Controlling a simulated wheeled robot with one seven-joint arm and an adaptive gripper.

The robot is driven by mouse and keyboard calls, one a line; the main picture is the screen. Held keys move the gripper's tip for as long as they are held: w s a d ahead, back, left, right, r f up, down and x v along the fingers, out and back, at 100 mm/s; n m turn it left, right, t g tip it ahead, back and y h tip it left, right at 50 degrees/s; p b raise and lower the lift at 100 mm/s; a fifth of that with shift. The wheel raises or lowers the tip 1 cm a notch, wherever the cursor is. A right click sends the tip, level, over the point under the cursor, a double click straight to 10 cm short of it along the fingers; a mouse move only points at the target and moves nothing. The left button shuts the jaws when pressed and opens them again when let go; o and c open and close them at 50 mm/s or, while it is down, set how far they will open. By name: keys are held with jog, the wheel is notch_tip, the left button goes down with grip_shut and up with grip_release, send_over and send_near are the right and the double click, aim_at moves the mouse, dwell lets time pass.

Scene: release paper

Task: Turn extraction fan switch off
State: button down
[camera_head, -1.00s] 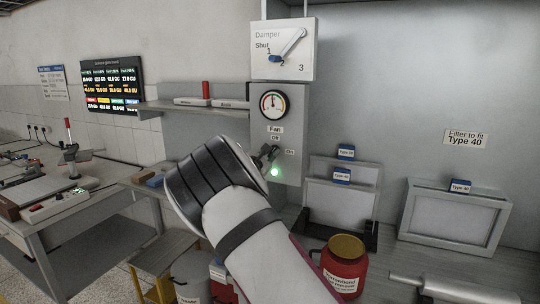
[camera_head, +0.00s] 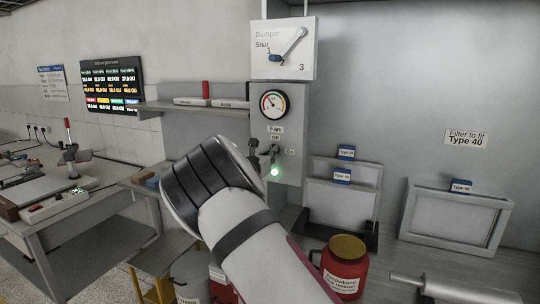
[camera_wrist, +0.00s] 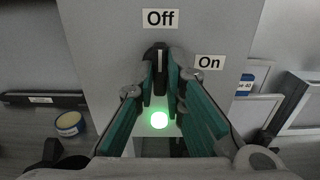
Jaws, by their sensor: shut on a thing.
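The fan switch (camera_wrist: 157,62) is a black rotary knob with a white pointer line, on the grey panel. In the wrist view its line points up toward the "Off" label (camera_wrist: 160,18); the "On" label (camera_wrist: 208,62) is to its right. My gripper (camera_wrist: 163,78), with teal-lined fingers, is closed around the knob, one finger on each side. A round green light (camera_wrist: 158,120) glows below it. In the head view my gripper (camera_head: 264,150) is at the switch under the "Fan" label (camera_head: 275,129), partly hidden by my wrist.
Above the switch are a round gauge (camera_head: 273,104) and a damper box (camera_head: 285,48). A shelf (camera_head: 185,106) is to the left. Filter frames (camera_head: 455,215) stand at the right, and a red jar (camera_head: 343,270) stands below. The space before the panel is open.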

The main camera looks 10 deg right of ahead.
jog(key=shift+f, duration=0.15)
jog(key=c, duration=1.7)
grip_release()
jog(key=shift+o, duration=0.2)
jog(key=v, duration=1.2)
